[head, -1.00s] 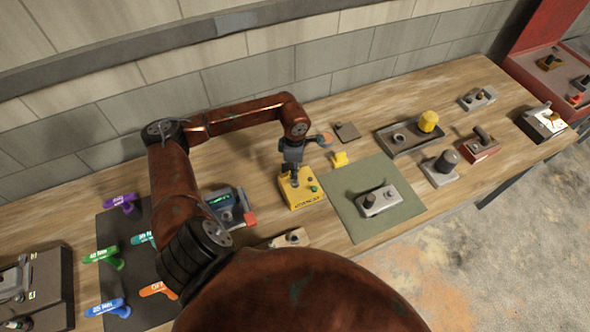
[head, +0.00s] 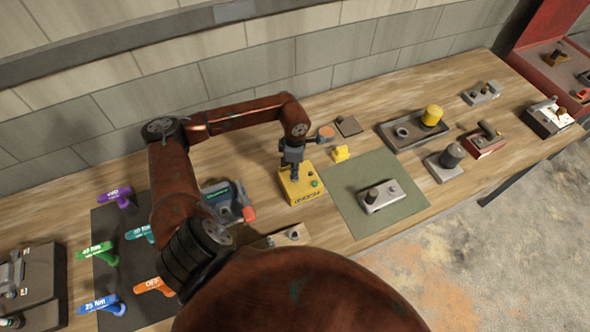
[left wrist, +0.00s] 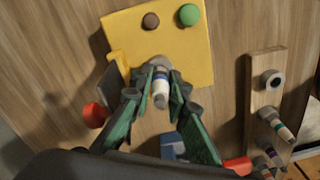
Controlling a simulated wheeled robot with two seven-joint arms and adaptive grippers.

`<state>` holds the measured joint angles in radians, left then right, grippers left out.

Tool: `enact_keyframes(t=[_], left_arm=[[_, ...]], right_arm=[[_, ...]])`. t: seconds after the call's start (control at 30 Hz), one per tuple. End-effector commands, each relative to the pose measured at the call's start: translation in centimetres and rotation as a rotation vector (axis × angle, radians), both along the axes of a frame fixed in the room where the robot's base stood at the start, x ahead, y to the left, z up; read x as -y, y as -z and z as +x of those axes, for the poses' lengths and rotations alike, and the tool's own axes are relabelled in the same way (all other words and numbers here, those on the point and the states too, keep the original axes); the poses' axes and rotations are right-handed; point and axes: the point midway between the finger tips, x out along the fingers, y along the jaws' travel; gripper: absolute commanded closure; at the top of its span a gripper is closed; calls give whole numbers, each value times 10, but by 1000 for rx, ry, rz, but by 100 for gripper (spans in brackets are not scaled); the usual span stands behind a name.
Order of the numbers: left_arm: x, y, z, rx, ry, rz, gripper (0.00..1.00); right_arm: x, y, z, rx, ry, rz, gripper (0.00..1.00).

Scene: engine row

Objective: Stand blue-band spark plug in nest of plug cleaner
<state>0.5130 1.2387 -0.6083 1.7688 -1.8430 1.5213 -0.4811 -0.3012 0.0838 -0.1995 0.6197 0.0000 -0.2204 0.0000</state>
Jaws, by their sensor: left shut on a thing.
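The blue-band spark plug (left wrist: 161,84) is between the fingers of my left gripper (left wrist: 160,90), which is shut on it. In the left wrist view the plug has a white body with a blue band and points toward the grey nest of the yellow plug cleaner (left wrist: 125,35). The fingers and plug partly hide the nest, so I cannot tell whether the plug is seated in it. In the head view my left gripper (head: 293,173) is right at the top of the plug cleaner (head: 300,190). My right gripper is not in view.
A wooden rack (left wrist: 262,65) with several plugs stands beside the cleaner. A green mat (head: 343,205) with a grey metal part (head: 378,197) lies to the right. A small yellow block (head: 341,153) is behind. Coloured handles (head: 100,250) lie on a dark mat at left.

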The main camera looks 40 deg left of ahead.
Motion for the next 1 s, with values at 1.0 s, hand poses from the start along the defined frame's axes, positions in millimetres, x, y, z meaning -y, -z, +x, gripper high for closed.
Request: enact_keyframes(t=[1.0], left_arm=[[-1, -31, 1, 5, 1, 2, 65]], right_arm=[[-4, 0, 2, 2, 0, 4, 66]])
